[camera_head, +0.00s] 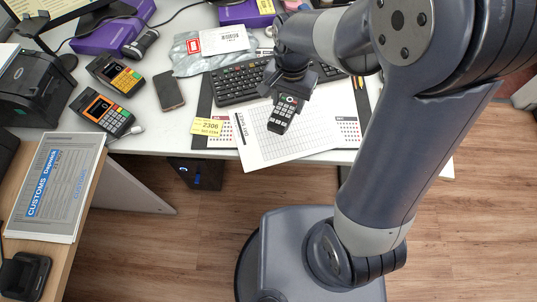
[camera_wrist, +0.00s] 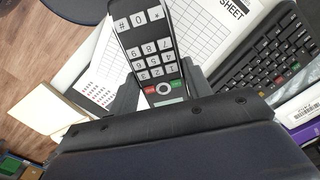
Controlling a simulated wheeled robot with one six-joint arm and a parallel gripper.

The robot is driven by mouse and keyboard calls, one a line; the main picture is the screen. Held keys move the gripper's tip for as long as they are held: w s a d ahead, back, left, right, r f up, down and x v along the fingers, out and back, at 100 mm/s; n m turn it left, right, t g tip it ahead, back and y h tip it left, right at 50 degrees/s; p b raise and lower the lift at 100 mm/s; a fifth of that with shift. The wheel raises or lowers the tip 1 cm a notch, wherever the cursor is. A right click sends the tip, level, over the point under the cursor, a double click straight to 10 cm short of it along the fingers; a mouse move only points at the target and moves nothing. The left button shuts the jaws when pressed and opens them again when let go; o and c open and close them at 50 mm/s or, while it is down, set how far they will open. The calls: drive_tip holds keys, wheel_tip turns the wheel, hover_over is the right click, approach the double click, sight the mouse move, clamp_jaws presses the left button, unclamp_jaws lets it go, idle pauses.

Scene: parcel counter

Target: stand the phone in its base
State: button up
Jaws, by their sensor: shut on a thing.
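The phone (camera_head: 283,115) is a dark cordless handset with light keys. My gripper (camera_head: 289,90) is shut on its upper end and holds it above the desk, over a printed sheet, with its lower end hanging down. In the wrist view the phone (camera_wrist: 152,48) shows its keypad between the two fingers of my gripper (camera_wrist: 162,92). A black cradle (camera_head: 22,276), which looks like the phone's base, stands on the wooden side surface at the lower left, far from my gripper. Nothing is seen standing in it.
Two card terminals (camera_head: 108,113), a dark smartphone (camera_head: 169,91), a keyboard (camera_head: 238,84) and a grey parcel bag (camera_head: 213,50) lie on the white desk. A black printer (camera_head: 34,88) stands at the left.

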drive_tip(key=shift+s+a+r+m, duration=0.3)
drive_tip(key=shift+s+a, duration=0.2)
drive_tip(key=shift+s, duration=0.15)
drive_tip(key=shift+f, duration=0.1)
wheel_tip(320, 180, down, 10)
drive_tip(key=shift+r+b, duration=0.25)
drive_tip(key=shift+b, duration=0.35)
drive_tip(key=shift+f, duration=0.3)
drive_tip(key=o, duration=1.2)
drive_tip(key=shift+r, duration=0.1)
